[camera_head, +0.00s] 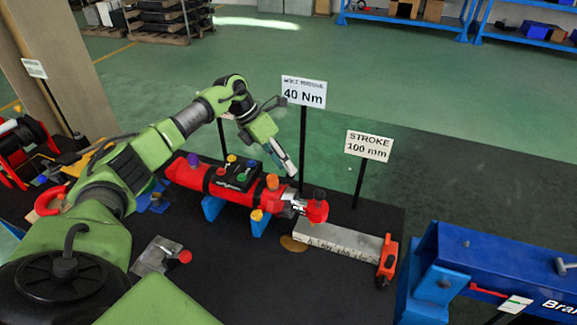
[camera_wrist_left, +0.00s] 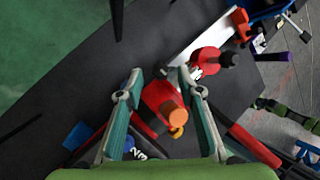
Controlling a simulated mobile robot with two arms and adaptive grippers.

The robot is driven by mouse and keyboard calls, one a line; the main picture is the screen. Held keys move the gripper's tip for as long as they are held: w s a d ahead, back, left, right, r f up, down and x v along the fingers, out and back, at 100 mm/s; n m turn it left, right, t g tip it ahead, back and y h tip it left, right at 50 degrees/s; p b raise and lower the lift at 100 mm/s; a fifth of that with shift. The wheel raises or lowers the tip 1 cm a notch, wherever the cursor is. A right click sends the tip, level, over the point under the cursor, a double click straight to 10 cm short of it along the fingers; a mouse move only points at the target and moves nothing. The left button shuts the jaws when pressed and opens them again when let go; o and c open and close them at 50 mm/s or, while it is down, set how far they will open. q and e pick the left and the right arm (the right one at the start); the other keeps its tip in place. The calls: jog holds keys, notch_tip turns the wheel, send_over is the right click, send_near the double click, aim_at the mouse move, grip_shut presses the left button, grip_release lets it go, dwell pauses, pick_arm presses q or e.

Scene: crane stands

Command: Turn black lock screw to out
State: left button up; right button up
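A black knob (camera_head: 319,193), which looks like the black lock screw, sits on the red end piece (camera_head: 317,211) of a red cylindrical device (camera_head: 190,175). In the left wrist view the black knob (camera_wrist_left: 229,59) sticks out beside the red end piece (camera_wrist_left: 205,61), beyond the fingertips. My left gripper (camera_head: 288,166) hangs above and behind the device, left of the knob and apart from it. In the left wrist view its two fingers (camera_wrist_left: 160,73) are spread, with nothing held between them. The orange knob (camera_wrist_left: 172,112) shows between the fingers. My right gripper is not in view.
A grey scale bar (camera_head: 340,239) with an orange end stop (camera_head: 387,257) lies right of the device. Signs on thin posts, "40 Nm" (camera_head: 303,92) and "STROKE 100 mm" (camera_head: 368,146), stand behind. A blue beam (camera_head: 500,270) is at the right. A metal plate (camera_head: 157,254) lies in front.

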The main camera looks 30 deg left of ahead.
aim_at(290, 177)
pick_arm(q)
jog(key=shift+x, duration=1.05)
jog(key=shift+d+f, duration=0.2)
jog(key=shift+f, duration=0.15)
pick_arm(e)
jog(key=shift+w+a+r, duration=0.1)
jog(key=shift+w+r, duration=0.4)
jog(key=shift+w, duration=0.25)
pick_arm(q)
jog(key=shift+c, duration=0.3)
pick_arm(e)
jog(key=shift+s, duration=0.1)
pick_arm(q)
grip_shut()
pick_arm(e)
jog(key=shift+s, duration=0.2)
pick_arm(q)
jog(key=shift+p, duration=0.35)
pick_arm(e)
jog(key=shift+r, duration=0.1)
